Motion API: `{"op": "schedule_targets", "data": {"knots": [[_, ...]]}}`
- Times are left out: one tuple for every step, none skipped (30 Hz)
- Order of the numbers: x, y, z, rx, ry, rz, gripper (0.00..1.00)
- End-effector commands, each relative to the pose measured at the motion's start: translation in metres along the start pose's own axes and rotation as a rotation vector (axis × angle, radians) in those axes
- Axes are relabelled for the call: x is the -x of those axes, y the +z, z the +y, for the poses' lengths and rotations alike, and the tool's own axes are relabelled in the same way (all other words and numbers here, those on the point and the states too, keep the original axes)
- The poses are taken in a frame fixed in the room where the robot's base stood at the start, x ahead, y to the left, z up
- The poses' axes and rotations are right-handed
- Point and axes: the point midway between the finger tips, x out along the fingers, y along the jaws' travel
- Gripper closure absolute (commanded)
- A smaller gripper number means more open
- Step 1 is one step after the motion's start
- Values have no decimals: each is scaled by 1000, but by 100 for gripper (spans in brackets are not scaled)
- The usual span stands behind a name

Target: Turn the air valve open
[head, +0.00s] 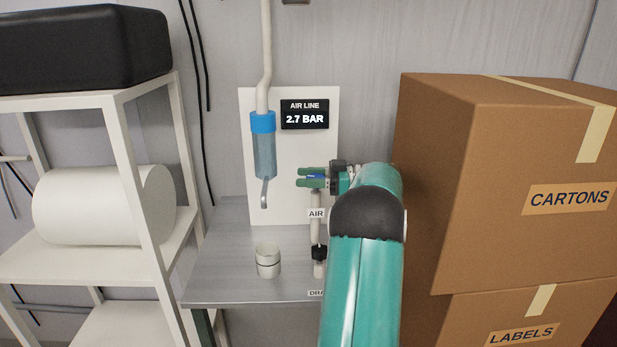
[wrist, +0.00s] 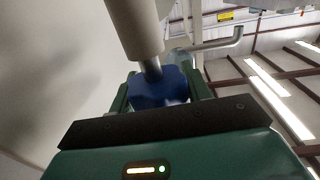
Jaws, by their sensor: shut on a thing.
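The air valve's blue handle (wrist: 158,86) sits between the green fingers of my gripper (wrist: 160,92) in the wrist view. In the head view the green fingers (head: 312,177) are at the valve on the white panel (head: 262,210), just above the AIR label (head: 316,213), with a bit of blue between them. My gripper is shut on the handle. A pale pipe (wrist: 134,28) runs to the handle in the wrist view. The black display (head: 304,114) above reads AIR LINE 2.7 BAR. My arm hides part of the bench and the area right of the valve.
A clear filter bowl with a blue collar (head: 263,122) hangs left of the valve. A white cup (head: 268,260) stands on the grey bench (head: 225,262). A black drain handle (head: 319,252) is below. Stacked cartons (head: 500,180) stand close at right, a white shelf (head: 150,190) at left.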

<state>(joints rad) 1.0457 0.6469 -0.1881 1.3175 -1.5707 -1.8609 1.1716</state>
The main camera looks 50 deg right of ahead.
Motion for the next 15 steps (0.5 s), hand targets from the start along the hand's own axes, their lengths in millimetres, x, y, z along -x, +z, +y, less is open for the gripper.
{"op": "schedule_targets", "data": {"knots": [[0,1,0,1,-40,2,75],[0,0,0,2,-64,2,75],[1,0,-1,2,-92,3,75],[0,0,-1,2,-113,3,75],[0,0,-2,2,-131,3,75],[1,0,-2,3,-155,3,75],[0,0,-3,2,-172,3,75],[0,0,-3,3,-186,4,75],[1,0,-4,2,-205,3,75],[0,0,-4,3,-218,4,75],[0,0,-4,2,-230,3,75],[1,-1,-5,3,-243,3,75],[0,-1,-5,4,-251,3,75],[0,-1,-5,3,-260,3,75],[0,0,-5,3,-269,2,75]]}}
